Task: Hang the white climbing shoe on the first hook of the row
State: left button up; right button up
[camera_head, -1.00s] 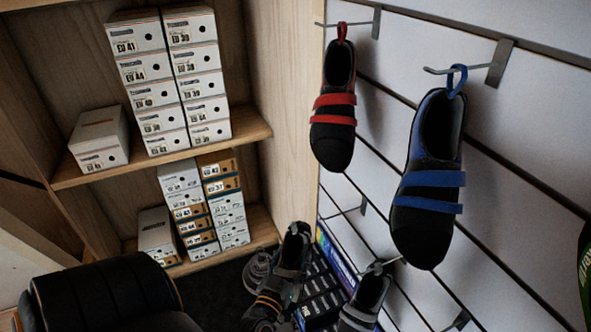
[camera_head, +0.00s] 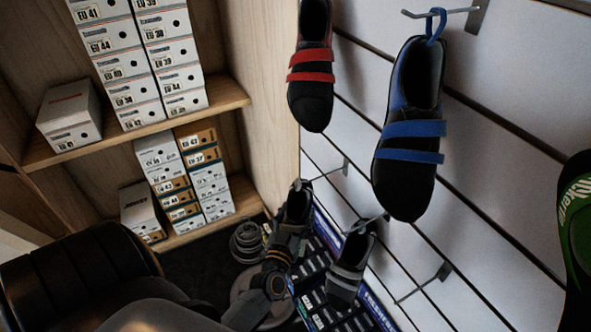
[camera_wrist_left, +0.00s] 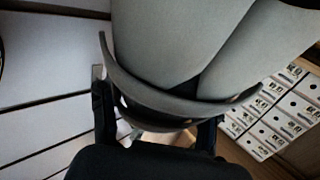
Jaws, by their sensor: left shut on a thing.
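In the head view my left arm reaches up from the bottom, and its gripper (camera_head: 292,212) is beside the wall, left of the lower row of hooks. In the head view the arm and gripper mostly hide this shoe. The first lower hook (camera_head: 331,173) looks bare, its tip close to the gripper; I cannot tell whether they touch. My right gripper is out of view.
A grey-strapped shoe (camera_head: 348,268) hangs on the second lower hook; the third (camera_head: 425,285) is bare. Above hang a red-strapped shoe (camera_head: 311,85) and a blue-strapped shoe (camera_head: 408,150). A green shoe (camera_head: 577,225) is at right. Shoe boxes (camera_head: 180,100) fill the left shelves.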

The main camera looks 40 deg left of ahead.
aim_at(308, 209)
pick_arm(q)
jog(key=shift+w+d+b, duration=0.2)
jog(key=shift+w+d, duration=0.15)
jog(key=shift+w, duration=0.5)
jog(key=shift+w+d+b, duration=0.2)
jog(key=shift+w+d, duration=0.1)
jog(key=shift+w, duration=0.55)
jog(key=shift+w+d+f+b, duration=0.15)
jog(key=shift+w+d+f, duration=0.05)
jog(key=shift+w, duration=0.3)
jog(key=shift+w+d+f+b, duration=0.15)
jog(key=shift+w+d+f, duration=0.1)
jog(key=shift+w, duration=0.25)
jog(key=shift+w+d+f+b, duration=0.15)
jog(key=shift+w+d+f, duration=0.05)
jog(key=shift+w, duration=0.3)
jog(key=o, duration=1.4)
jog(key=shift+f, duration=0.1)
